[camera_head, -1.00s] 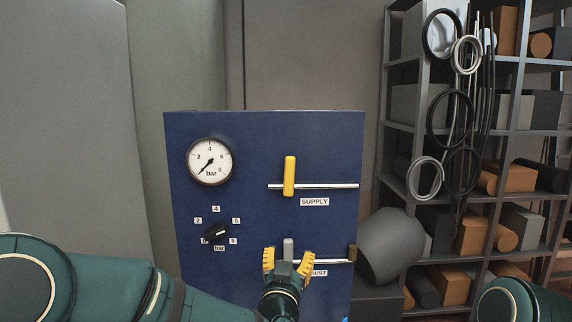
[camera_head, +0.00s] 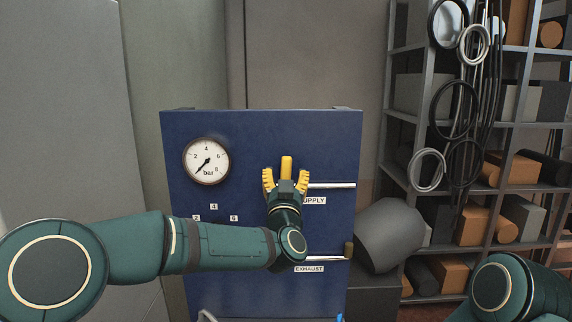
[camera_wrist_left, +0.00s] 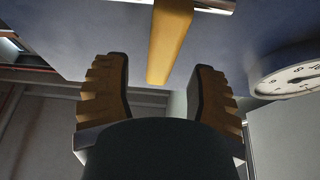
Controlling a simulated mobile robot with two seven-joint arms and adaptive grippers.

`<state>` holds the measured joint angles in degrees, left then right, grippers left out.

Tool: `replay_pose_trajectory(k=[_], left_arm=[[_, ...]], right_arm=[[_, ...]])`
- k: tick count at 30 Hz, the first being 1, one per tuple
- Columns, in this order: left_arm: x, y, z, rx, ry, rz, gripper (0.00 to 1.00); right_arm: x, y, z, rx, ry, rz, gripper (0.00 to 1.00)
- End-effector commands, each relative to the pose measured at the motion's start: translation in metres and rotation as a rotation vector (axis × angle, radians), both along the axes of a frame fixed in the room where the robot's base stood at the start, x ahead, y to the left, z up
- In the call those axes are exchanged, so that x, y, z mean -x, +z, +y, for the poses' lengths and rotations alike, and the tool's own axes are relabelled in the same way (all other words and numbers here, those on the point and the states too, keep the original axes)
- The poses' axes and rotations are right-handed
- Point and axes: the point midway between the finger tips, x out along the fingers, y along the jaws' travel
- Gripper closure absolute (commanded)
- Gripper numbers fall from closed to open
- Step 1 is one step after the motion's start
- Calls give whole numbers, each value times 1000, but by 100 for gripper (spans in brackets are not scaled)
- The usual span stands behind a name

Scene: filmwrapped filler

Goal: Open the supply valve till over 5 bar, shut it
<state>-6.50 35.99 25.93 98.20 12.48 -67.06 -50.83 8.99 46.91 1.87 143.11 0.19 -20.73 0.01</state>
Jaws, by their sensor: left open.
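The supply valve's yellow handle (camera_head: 286,163) stands upright, across its horizontal pipe (camera_head: 332,186), on the blue panel (camera_head: 250,130). My left gripper (camera_head: 285,178) is open in front of it, one finger on each side. In the left wrist view, the handle (camera_wrist_left: 169,45) reaches toward the gap between the spread fingers (camera_wrist_left: 161,85); neither finger grips it. The pressure gauge (camera_head: 206,161) has its needle pointing lower left, near the bottom of its scale. It also shows in the left wrist view (camera_wrist_left: 290,80). My right gripper is out of view.
The exhaust pipe (camera_head: 328,258) and its label (camera_head: 309,269) are below; my left arm hides the exhaust handle and the selector knob. A grey rounded object (camera_head: 390,235) stands right of the panel. Shelves (camera_head: 480,130) with hanging coils are farther right.

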Motion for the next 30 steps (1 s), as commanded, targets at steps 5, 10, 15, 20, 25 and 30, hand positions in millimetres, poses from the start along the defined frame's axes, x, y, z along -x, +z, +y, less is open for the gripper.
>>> replay_pose_trajectory(k=[5,10,15,20,25,30], left_arm=[[-20,9,-1,3,0,0,43],[-27,11,-1,1,-1,0,43],[-28,11,-1,1,-1,0,43],[-27,11,-1,1,-1,1,58],[-27,11,-1,1,0,0,100],[-27,12,-1,1,0,0,100]], right_arm=[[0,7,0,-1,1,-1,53],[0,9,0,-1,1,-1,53],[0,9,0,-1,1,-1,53],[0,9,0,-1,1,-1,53],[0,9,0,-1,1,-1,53],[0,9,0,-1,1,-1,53]])
